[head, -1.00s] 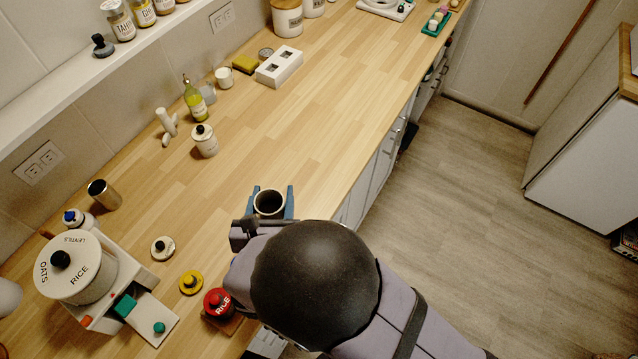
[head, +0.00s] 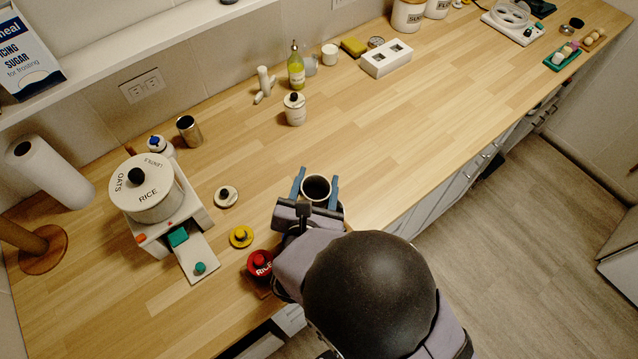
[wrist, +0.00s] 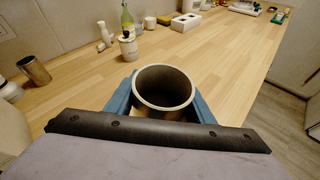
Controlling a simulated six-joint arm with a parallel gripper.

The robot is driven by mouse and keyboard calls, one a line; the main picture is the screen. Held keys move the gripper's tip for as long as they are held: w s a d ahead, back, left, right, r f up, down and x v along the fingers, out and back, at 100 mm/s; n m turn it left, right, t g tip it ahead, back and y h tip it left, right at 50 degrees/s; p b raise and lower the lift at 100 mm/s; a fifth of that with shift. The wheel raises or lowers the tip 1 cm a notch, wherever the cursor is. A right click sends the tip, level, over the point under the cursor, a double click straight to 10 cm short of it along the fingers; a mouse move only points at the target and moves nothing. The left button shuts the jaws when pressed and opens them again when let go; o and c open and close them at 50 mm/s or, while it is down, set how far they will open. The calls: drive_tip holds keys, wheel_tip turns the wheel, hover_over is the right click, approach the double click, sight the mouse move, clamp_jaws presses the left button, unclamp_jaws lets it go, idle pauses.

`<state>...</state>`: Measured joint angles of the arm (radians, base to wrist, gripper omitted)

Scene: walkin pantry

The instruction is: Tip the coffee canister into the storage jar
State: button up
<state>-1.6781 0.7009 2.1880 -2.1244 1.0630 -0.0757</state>
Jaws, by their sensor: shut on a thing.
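My gripper (head: 317,186) has its blue fingers on both sides of an open round canister (head: 316,187) with a pale rim and a dark inside. The canister also shows in the wrist view (wrist: 164,92), where it looks upright. Its label is hidden, so I cannot tell whether it is the coffee canister or the storage jar. A small white jar (head: 295,112) with a black-knobbed lid stands farther back. An open metal cylinder (head: 189,131) stands at the left, and it also shows in the wrist view (wrist: 35,70).
A green bottle (head: 296,70) and a white block (head: 386,61) are at the back. The counter (head: 430,120) is clear to the right.

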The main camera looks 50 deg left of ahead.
drive_tip(key=shift+s+a+r+m+y+b, duration=0.15)
drive_tip(key=shift+a+m+y+b, duration=0.1)
drive_tip(key=shift+m+y+b, duration=0.5)
drive_tip(key=shift+s+a+r+m+y+b, duration=0.2)
drive_tip(key=shift+m+b, duration=0.35)
drive_tip(key=shift+b, duration=0.5)
drive_tip(key=m+y+b, duration=0.1)
drive_tip(key=b, duration=0.1)
drive_tip(key=m+y+b, duration=0.1)
drive_tip(key=m+b, duration=0.1)
drive_tip(key=shift+a+r+b, duration=0.1)
drive_tip(key=shift+a+b, duration=0.15)
drive_tip(key=shift+b, duration=0.1)
drive_tip(key=shift+m+b, duration=0.4)
drive_tip(key=shift+b, duration=0.15)
drive_tip(key=m+y+b, duration=0.1)
drive_tip(key=m+b, duration=0.1)
drive_tip(key=b, duration=0.5)
drive_tip(key=shift+y, duration=0.25)
drive_tip(key=shift+d+m+b, duration=0.1)
drive_tip(key=shift+m+b, duration=0.2)
drive_tip(key=shift+b, duration=0.1)
drive_tip(key=shift+r, duration=0.1)
